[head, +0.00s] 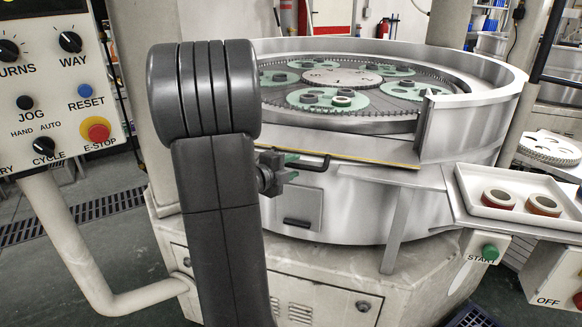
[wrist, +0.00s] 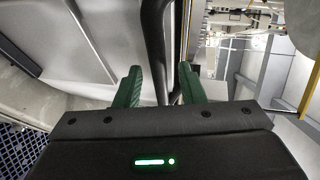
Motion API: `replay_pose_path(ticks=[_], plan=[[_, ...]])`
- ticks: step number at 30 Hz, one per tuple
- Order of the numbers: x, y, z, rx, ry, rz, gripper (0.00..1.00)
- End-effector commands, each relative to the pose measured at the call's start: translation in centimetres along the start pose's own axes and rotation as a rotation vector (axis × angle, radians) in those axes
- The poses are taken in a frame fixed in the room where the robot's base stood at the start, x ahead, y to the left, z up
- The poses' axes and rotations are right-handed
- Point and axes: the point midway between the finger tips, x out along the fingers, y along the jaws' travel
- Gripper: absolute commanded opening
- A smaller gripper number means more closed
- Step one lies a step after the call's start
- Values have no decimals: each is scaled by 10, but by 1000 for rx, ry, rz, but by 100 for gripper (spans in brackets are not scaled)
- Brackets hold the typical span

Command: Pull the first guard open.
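My gripper (head: 288,167) is at the handle's left end, partly hidden behind my dark arm. In the wrist view, its two green fingers (wrist: 160,84) stand apart with the black bar handle (wrist: 153,40) running between them. A gap shows to the right of the bar; whether the left finger touches it I cannot tell.
Behind the guard lies the lapping plate with green carriers (head: 325,98). A control panel (head: 55,80) with a red emergency stop stands at left. A white tray (head: 480,207) with two ringed parts juts out at right, above a green start button (head: 490,252).

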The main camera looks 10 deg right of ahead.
Motion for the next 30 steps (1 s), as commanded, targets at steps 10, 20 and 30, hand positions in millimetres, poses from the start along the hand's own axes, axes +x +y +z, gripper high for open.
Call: replay_pose_path(ticks=[10, 20, 30], plan=[[0, 0, 0, 0, 0, 0, 11], [0, -1, 0, -2, 0, 2, 0], [-4, -21, -2, -24, 1, 53, 0]])
